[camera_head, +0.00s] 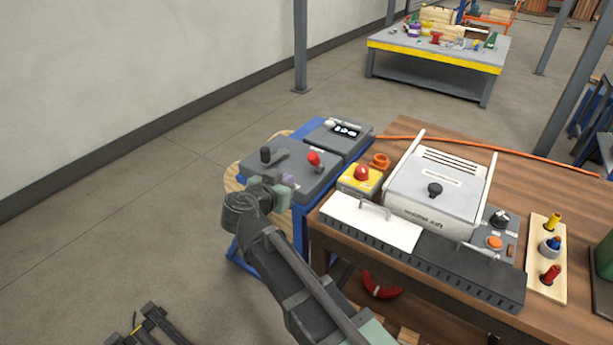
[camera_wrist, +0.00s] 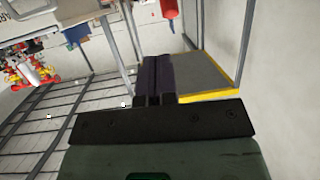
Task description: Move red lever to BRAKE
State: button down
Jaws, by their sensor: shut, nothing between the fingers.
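The red lever (camera_head: 314,159) with its rounded red knob stands on a grey control panel (camera_head: 318,183) on a blue stand, left of the wooden bench. A black lever (camera_head: 265,154) stands on the same panel, further left. I cannot read a BRAKE marking in either view. My gripper (camera_head: 288,179) is over the near part of the panel, in front of and left of the red lever, apart from it. In the wrist view my gripper (camera_wrist: 157,62) shows its dark fingers together, with nothing between them. The red lever cannot be made out there.
A yellow box with a red button (camera_head: 361,173) and an orange ring (camera_head: 379,160) sit right of the panel. A white-lidded unit (camera_head: 437,185) stands on the wooden bench (camera_head: 560,178). Open floor lies left of the stand.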

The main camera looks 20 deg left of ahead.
aim_at(310, 159)
jog(key=shift+s+a+r, duration=0.2)
jog(key=shift+s+a, duration=0.1)
jog(key=shift+a, duration=0.35)
jog(key=b+x, duration=0.3)
jog(key=x, duration=1)
jog(key=shift+w+a+r, duration=0.1)
jog(key=shift+w, duration=0.5)
jog(key=shift+r, duration=0.15)
